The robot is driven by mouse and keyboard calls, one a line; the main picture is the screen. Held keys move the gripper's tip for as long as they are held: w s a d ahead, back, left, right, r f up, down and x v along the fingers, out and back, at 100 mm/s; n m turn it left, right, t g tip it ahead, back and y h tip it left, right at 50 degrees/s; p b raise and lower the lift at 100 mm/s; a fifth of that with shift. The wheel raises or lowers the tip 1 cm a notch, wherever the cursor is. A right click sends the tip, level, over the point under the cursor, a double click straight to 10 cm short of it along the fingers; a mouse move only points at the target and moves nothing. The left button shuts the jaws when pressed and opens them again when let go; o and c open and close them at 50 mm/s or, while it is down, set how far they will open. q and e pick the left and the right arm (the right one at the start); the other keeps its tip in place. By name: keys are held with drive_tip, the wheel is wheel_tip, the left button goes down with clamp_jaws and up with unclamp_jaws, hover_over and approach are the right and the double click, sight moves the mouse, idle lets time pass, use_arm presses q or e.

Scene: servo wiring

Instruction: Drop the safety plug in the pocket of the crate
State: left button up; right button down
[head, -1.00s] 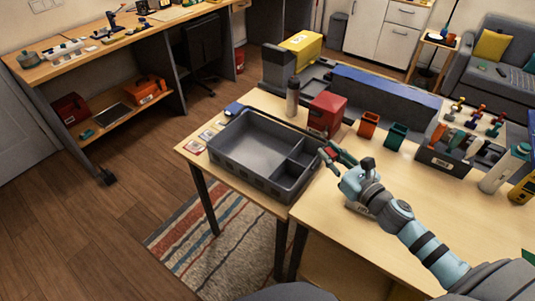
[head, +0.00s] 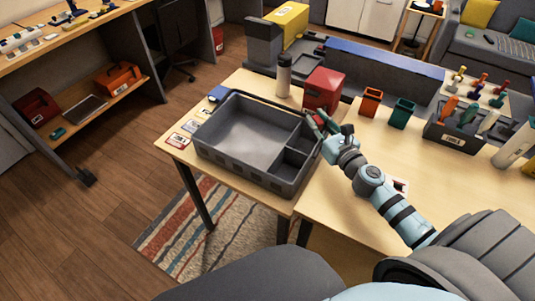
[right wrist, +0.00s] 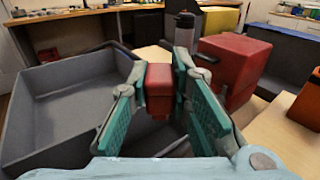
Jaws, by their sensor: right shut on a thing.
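The safety plug (right wrist: 159,88) is a small red block in the right wrist view. My right gripper (right wrist: 158,85) is shut on it, with a green-padded finger on each side. In the head view my right gripper (head: 322,125) is at the right rim of the grey crate (head: 216,161), near its small pockets; the plug is too small to make out clearly there. The crate has one large compartment at left and two small pockets at right, the back one (head: 305,140) and the front one (head: 290,164). The crate also shows in the right wrist view (right wrist: 55,72). My left gripper is not in view.
Orange (head: 371,101) and green (head: 402,112) open bins stand to the right. A dark tool holder (head: 455,137) is farther right.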

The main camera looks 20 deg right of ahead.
drive_tip(key=shift+w+f, duration=0.25)
drive_tip(key=shift+f, duration=0.3)
drive_tip(key=shift+w+d+f, duration=0.1)
drive_tip(key=shift+w+f, duration=0.25)
drive_tip(key=shift+w, duration=0.5)
drive_tip(key=c, duration=1.8)
unclamp_jaws()
drive_tip(key=shift+w, duration=0.1)
drive_tip(key=o, duration=0.3)
drive_tip(key=shift+o, duration=0.5)
drive_tip(key=shift+s+r, duration=0.25)
drive_tip(key=shift+s, duration=0.25)
drive_tip(key=shift+s+f, duration=0.15)
drive_tip(key=shift+s, duration=0.05)
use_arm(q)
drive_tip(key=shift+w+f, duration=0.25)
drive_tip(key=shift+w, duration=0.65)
use_arm(e)
drive_tip(key=s, duration=1.1)
drive_tip(key=shift+s+r, duration=0.3)
drive_tip(key=shift+r, duration=0.15)
